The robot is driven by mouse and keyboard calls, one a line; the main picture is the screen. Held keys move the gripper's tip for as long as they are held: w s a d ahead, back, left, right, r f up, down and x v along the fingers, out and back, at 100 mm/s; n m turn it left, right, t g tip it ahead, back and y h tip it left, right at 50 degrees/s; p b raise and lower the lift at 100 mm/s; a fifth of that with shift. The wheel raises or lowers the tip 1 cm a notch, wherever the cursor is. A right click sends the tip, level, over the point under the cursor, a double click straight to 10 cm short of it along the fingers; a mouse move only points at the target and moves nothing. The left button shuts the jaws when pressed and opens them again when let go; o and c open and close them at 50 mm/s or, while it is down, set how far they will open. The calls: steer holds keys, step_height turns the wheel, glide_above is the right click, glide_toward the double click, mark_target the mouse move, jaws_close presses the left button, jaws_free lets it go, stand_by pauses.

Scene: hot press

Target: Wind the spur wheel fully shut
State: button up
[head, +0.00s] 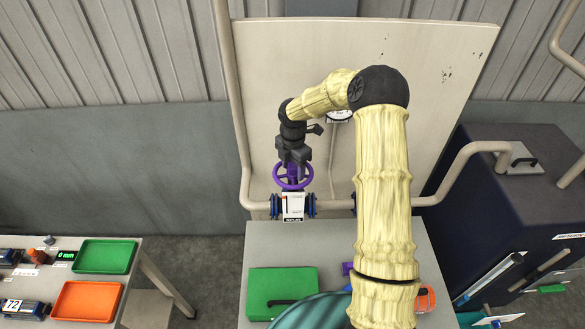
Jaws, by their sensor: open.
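The spur wheel looks to be the purple handwheel (293,184) on a blue-flanged valve in the pipe run, with a white label plate (293,206) below it; the label is too small to read. My gripper (292,163) is directly above the wheel, pointing down, its fingers at or just over the wheel's back rim. I cannot tell whether they touch it. The gripper is open, though its fingertips are partly lost against the wheel. My covered arm hides part of the panel and pipe to the right, where another blue flange (354,203) shows.
A green case (282,292) with a dark handle lies on the grey bench (262,243) below the valve. Beige pipes (239,120) run up the left and along the right. A side table at left holds a green tray (105,256) and an orange tray (87,301). A dark cabinet (500,210) stands right.

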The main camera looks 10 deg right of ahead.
steer(key=n, duration=0.9)
steer(key=shift+n, duration=0.4)
steer(key=shift+c, duration=0.4)
steer(key=c, duration=0.7)
steer(key=m+b, duration=0.1)
steer(key=m, duration=0.3)
steer(key=shift+f+m, duration=0.1)
steer(key=shift+m, duration=0.2)
steer(key=shift+c, duration=0.2)
steer(key=m+b, duration=0.1)
steer(key=m, duration=0.3)
steer(key=shift+m, duration=0.4)
steer(key=m+b, duration=0.1)
steer(key=m, duration=0.4)
steer(key=m+b, duration=0.1)
steer(key=m, duration=0.4)
steer(key=shift+m, duration=0.3)
